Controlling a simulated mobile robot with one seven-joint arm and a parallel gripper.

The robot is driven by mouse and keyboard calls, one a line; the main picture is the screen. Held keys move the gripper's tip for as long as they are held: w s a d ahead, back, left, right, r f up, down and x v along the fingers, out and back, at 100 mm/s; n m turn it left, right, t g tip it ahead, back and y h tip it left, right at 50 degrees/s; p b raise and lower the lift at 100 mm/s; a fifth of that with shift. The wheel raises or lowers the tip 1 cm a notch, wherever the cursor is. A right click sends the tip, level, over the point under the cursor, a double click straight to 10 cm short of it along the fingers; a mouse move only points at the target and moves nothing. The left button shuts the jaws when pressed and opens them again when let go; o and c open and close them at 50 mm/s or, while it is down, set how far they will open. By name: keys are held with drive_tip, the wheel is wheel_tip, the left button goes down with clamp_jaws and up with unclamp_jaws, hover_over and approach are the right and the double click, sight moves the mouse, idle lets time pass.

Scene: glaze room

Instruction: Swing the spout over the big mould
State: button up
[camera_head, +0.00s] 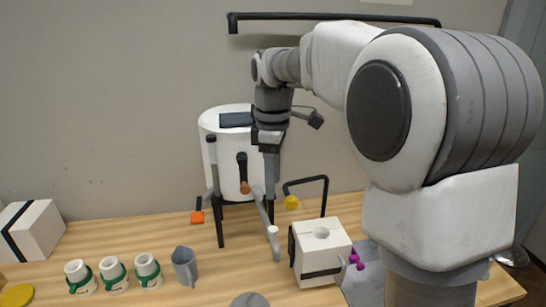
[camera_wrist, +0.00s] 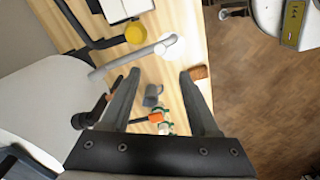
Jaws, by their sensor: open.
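The spout (camera_head: 265,212) is a grey pipe with a white end, reaching forward from the white tank (camera_head: 226,150). Its end hangs left of the big mould (camera_head: 327,254), a white block with a dark band and a hole on top. The spout end is not above that hole. My gripper (camera_head: 270,192) points down in front of the tank, close to the spout. In the wrist view, my open fingers (camera_wrist: 160,88) have nothing between them at the tips, and the spout (camera_wrist: 135,58) crosses beyond the left finger. The exact gap between fingers and spout is unclear.
A grey jug (camera_head: 184,266) and three small white moulds with green bands (camera_head: 115,275) stand left. A yellow knob (camera_head: 291,202) on a black bent rod is behind the big mould. Purple knobs (camera_head: 356,260) are at its right. Bare table (camera_head: 215,275) lies between jug and mould.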

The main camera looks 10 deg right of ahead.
wheel_tip(320, 180, up, 5)
drive_tip(key=shift+f, duration=0.1)
drive_tip(key=shift+c, duration=0.4)
drive_tip(key=shift+a, duration=0.1)
drive_tip(key=shift+c, duration=1.2)
drive_tip(key=shift+a+f+n, duration=0.25)
drive_tip(key=shift+a+n, duration=0.05)
drive_tip(key=shift+a, duration=0.05)
drive_tip(key=shift+c, duration=1.2)
drive_tip(key=a+f+n, duration=0.1)
drive_tip(key=a+n, duration=0.1)
drive_tip(key=s+a+f+n+h+p, duration=0.1)
drive_tip(key=a+f+n, duration=0.1)
drive_tip(key=a, duration=0.1)
drive_tip(key=s+a+f+n+h, duration=0.1)
drive_tip(key=a+f, duration=0.1)
drive_tip(key=shift+a+n+p, duration=0.2)
drive_tip(key=shift+n+p, duration=0.1)
drive_tip(key=shift+n, duration=0.1)
clamp_jaws()
drive_tip(key=w+d+f+n, duration=0.1)
drive_tip(key=d+f, duration=0.4)
drive_tip(key=f, duration=0.6)
drive_tip(key=shift+d+t+h, duration=0.15)
drive_tip(key=shift+t+h, duration=0.15)
